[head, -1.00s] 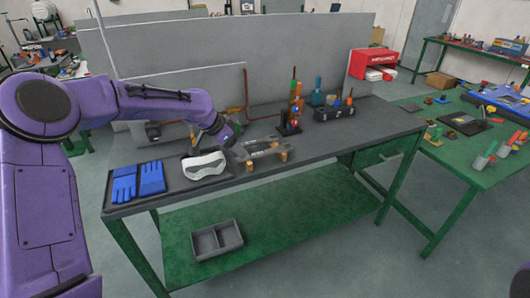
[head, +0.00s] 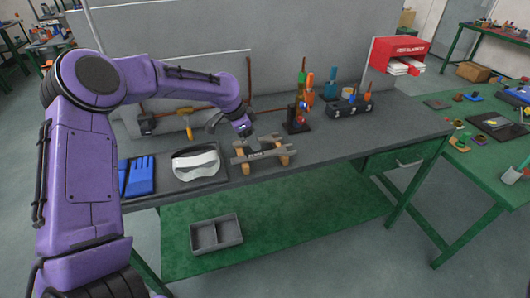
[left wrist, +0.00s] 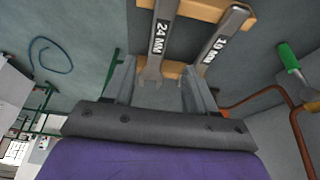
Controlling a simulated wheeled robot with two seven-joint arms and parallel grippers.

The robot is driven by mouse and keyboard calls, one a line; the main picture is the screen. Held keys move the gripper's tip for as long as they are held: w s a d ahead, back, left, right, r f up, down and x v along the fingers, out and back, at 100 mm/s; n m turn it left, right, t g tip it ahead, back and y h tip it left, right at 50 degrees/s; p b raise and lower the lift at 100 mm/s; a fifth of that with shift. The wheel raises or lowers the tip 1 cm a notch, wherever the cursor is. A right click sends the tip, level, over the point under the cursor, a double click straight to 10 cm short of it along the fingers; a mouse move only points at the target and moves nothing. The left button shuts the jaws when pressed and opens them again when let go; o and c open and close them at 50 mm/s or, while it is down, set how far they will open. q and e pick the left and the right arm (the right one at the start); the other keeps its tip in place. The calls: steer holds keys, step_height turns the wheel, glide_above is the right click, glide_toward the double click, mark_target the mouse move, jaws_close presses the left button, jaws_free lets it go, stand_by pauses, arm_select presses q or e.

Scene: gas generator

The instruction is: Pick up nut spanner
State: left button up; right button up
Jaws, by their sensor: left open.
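Two grey metal spanners lie side by side on a wooden rack (head: 287,159) on the dark workbench. In the left wrist view, one is marked 24 MM (left wrist: 162,35) and the other 19 MM (left wrist: 222,45). Which one the task means by nut spanner I cannot tell. My left gripper (head: 245,132) is just above and behind the spanners. In the left wrist view my left gripper (left wrist: 160,75) is open and empty. The open end of the 24 MM spanner shows between its fingers, and the 19 MM spanner passes by the right finger. My right gripper is not in view.
White goggles (head: 195,164) and blue gloves (head: 137,176) lie left of the rack. A coloured upright fixture (head: 299,117) and a black toolbox (head: 349,107) stand to the right. A yellow-handled tool (head: 187,123) lies behind. The bench's right half is clear in front.

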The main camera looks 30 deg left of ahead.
mark_target(262, 154)
arm_select(q)
steer(key=p+x, duration=0.1)
steer(key=x, duration=0.5)
steer(key=shift+d+p, duration=0.25)
steer(key=shift+p, duration=0.1)
steer(key=shift+s, duration=0.1)
jaws_close()
steer(key=shift+r, duration=0.1)
